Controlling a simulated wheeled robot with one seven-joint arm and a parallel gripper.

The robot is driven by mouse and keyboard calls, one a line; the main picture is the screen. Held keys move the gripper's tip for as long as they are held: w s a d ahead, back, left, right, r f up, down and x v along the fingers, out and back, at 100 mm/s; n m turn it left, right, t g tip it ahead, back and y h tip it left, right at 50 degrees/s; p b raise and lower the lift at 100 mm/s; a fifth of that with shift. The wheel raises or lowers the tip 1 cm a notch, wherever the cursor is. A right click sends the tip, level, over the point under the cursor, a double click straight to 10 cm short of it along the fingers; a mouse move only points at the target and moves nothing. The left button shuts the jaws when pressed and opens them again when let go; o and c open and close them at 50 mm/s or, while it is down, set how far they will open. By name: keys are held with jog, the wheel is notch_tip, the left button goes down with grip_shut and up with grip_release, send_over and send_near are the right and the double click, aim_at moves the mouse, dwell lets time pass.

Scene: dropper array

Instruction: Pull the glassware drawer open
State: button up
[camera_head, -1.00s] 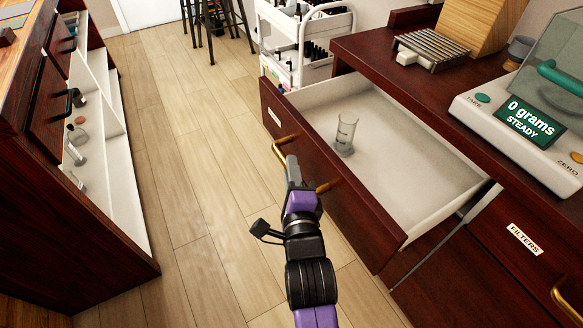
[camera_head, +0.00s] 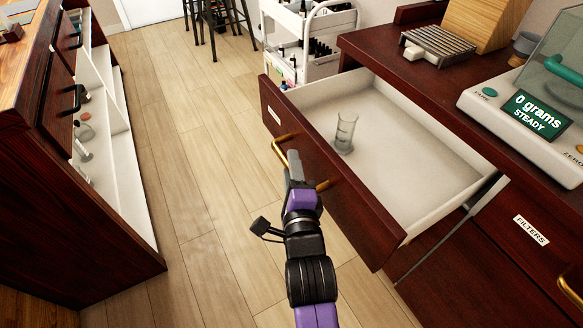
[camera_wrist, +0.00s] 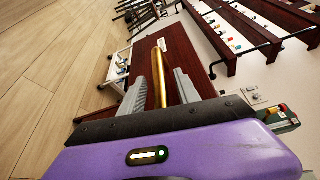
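The glassware drawer (camera_head: 345,200) is dark red wood with a pale interior and stands well out of its cabinet. A clear graduated glass vessel (camera_head: 345,132) stands upright inside it. The drawer's brass bar handle (camera_head: 280,148) is on its front, partly hidden by my gripper (camera_head: 294,165). In the wrist view the brass handle (camera_wrist: 159,75) runs between my gripper's two grey fingers (camera_wrist: 160,88). The fingers are apart, one on each side of the bar, with a visible gap. Whether a finger touches the bar is unclear. The label on the drawer front is too small to read.
The counter (camera_head: 400,75) on the right holds a scale (camera_head: 530,115) reading 0 grams. A drawer labelled FILTERS (camera_head: 531,230) is below it. A white trolley (camera_head: 300,45) stands behind the drawer. A cabinet with open shelving (camera_head: 125,190) is on the left. Wooden floor (camera_head: 195,150) between is clear.

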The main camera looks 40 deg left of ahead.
jog(key=v, duration=0.7)
jog(key=shift+s+d+p, duration=0.3)
jog(key=shift+p, duration=0.15)
